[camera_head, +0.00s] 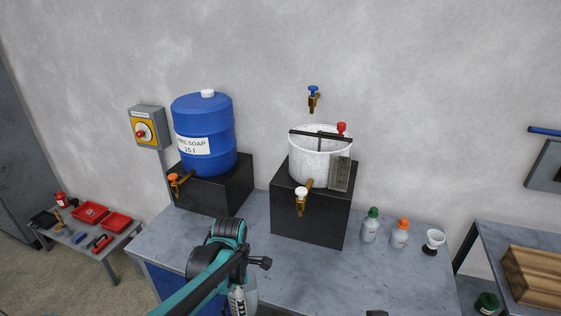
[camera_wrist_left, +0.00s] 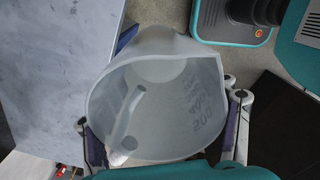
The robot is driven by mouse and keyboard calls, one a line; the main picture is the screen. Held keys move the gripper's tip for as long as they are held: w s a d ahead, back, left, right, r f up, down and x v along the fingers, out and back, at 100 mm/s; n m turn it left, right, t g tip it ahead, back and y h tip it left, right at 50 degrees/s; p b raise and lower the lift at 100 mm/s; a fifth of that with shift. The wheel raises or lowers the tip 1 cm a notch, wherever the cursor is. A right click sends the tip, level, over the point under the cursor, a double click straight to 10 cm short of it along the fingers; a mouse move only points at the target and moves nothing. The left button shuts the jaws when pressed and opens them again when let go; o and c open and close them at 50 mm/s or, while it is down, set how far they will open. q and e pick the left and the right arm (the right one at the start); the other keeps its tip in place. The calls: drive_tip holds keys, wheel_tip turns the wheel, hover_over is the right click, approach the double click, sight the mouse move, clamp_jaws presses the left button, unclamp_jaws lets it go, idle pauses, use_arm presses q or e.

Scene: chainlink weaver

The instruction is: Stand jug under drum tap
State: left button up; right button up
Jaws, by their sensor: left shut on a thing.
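A blue drum (camera_head: 204,135) with a soap label stands on a black block at the back left of the bench. Its brass tap with an orange handle (camera_head: 174,182) sticks out at the lower left, over the bench. A translucent white jug (camera_head: 246,297) shows partly at the bottom, mostly behind my left arm. In the left wrist view the jug (camera_wrist_left: 195,75) fills the middle, its open mouth, inner handle and printed scale showing. My left gripper (camera_wrist_left: 162,128) is shut on it, one finger on each side. My right gripper is not clearly in view.
A white vat (camera_head: 320,160) with a white-handled tap stands on another black block (camera_head: 310,220). The bench top (camera_head: 175,230) is clear before the drum.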

use_arm(q)
drive_tip(key=m, duration=0.1)
drive_tip(key=f+m, duration=0.1)
drive_tip(key=a+m, duration=0.1)
drive_tip(key=shift+s+f+b, duration=0.25)
drive_tip(key=shift+f+b, duration=0.05)
drive_tip(key=shift+b, duration=0.05)
drive_tip(key=f+m, duration=0.1)
drive_tip(key=m, duration=0.1)
drive_tip(key=a+f+m+b, duration=0.1)
drive_tip(key=f+m, duration=0.1)
drive_tip(key=a+f+m, duration=0.1)
drive_tip(key=m, duration=0.1)
drive_tip(key=shift+a+f+m+b, duration=0.1)
drive_tip(key=shift+f+m+b, duration=0.15)
drive_tip(key=shift+m+b, duration=0.15)
drive_tip(key=a+f+m+b, duration=0.2)
drive_tip(key=f+m, duration=0.4)
drive_tip(key=m, duration=0.5)
drive_tip(key=shift+s+a, duration=0.4)
drive_tip(key=shift+a, duration=0.25)
